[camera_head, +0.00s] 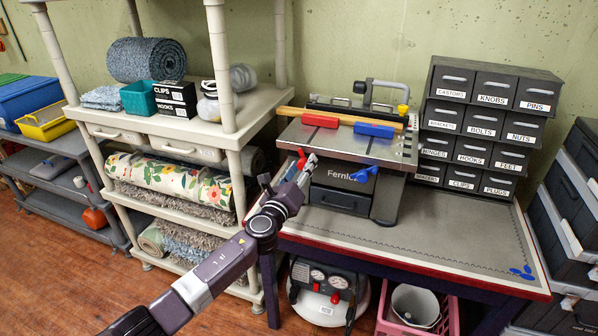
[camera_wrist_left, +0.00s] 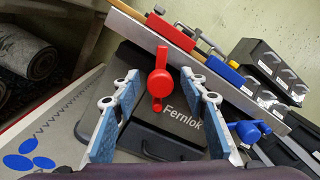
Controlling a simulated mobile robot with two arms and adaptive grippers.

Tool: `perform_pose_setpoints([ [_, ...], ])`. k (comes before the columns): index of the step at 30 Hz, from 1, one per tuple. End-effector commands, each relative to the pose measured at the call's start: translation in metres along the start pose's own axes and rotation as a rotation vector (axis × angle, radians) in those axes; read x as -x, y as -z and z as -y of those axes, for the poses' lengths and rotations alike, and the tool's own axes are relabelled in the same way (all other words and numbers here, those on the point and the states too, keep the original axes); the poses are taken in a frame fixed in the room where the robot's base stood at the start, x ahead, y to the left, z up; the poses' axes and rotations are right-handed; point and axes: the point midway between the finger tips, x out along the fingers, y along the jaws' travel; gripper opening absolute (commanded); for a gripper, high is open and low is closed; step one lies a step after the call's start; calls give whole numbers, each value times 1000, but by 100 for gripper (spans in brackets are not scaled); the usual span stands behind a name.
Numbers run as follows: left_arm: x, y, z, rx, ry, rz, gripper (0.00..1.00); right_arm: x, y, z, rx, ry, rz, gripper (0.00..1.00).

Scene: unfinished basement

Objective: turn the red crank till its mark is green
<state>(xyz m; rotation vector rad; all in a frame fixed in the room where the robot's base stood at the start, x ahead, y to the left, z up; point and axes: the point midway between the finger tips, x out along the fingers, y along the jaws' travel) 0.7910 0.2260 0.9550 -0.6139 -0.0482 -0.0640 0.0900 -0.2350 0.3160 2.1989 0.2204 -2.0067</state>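The red crank (camera_wrist_left: 160,80) is on the front of the grey machine marked Fernlok (camera_wrist_left: 180,118). In the wrist view its round hub is at the middle, with one arm up and a grip pointing down. In the head view only a bit of the red crank (camera_head: 301,157) shows beside my gripper. My left gripper (camera_wrist_left: 163,92) is open, with one blue-padded finger on each side of the crank; no contact is visible. In the head view the left gripper (camera_head: 300,176) is at the machine's left front. No green mark is visible. My right gripper is not in view.
A blue crank (camera_head: 365,174) is on the machine's front, to the right. A red block (camera_head: 320,120) and a blue block (camera_head: 374,130) lie along the machine's top. Labelled drawers (camera_head: 480,125) stand right. The bench (camera_head: 450,240) is clear in front.

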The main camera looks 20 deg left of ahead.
Motion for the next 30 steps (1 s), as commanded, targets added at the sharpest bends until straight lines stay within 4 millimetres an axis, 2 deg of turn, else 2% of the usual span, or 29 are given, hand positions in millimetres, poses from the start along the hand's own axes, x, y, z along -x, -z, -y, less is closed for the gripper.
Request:
perform_pose_setpoints([
  [5, 14, 0, -1, -2, 0, -1, 40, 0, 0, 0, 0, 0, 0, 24],
  [8, 28, 1, -1, -2, -1, -2, 40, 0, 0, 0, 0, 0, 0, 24],
  [21, 103, 2, -1, -1, -1, -3, 40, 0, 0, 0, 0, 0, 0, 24],
  [30, 120, 1, -1, -1, -1, -1, 40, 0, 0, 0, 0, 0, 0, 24],
])
